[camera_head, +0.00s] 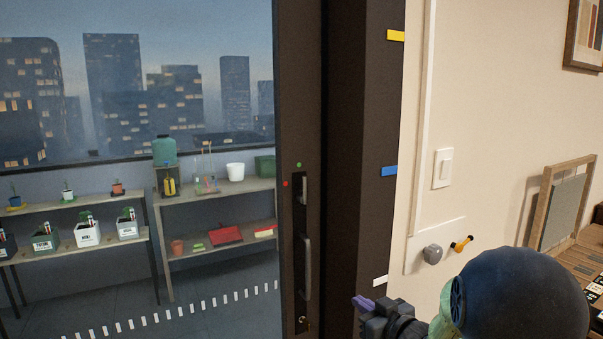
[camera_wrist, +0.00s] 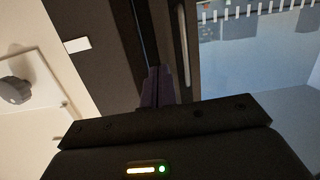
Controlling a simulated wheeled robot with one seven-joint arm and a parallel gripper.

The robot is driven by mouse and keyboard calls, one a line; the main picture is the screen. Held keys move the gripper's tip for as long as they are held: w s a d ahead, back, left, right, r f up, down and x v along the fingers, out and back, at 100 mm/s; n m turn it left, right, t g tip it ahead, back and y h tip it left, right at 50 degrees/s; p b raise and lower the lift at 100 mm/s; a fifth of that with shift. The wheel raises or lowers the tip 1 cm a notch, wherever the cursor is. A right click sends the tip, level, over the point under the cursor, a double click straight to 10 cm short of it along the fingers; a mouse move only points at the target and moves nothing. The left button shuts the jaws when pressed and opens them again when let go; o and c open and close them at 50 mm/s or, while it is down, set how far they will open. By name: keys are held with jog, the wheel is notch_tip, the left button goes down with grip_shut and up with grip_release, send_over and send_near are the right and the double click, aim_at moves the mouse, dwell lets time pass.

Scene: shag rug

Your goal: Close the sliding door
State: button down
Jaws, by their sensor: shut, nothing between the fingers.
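The sliding door (camera_head: 298,120) is a large glass pane with a dark frame, on the left of the head view. Its dark edge upright carries a long vertical handle (camera_head: 307,268), which also shows in the wrist view (camera_wrist: 182,45). A dark jamb (camera_head: 365,130) stands right of the door. A narrow dark line runs between door edge and jamb; I cannot tell how wide any gap is. My gripper (camera_head: 363,303) is shut and empty, low in front of the jamb and right of the handle. In the wrist view its purple fingertips (camera_wrist: 157,84) overlap that line; contact is unclear.
Beyond the glass are shelves (camera_head: 215,188) with pots and boxes. Right of the jamb is a pale wall with a light switch (camera_head: 443,168), a grey knob (camera_head: 432,257) and a yellow-and-black fitting (camera_head: 461,244). A wooden frame (camera_head: 560,205) stands at far right.

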jog(key=s+a+f+m+g+h, duration=0.2)
jog(key=s+f+g, duration=0.4)
jog(key=s, duration=0.5)
jog(key=s+a+f+m+g+h, duration=0.2)
jog(key=s+f+g, duration=0.4)
jog(key=s, duration=0.5)
jog(key=shift+s+a+f+m+h, duration=0.2)
jog(key=shift+s+a+m+h, duration=0.2)
jog(key=shift+a+h, duration=0.45)
jog(key=shift+w+d, duration=0.1)
jog(key=shift+d, duration=0.05)
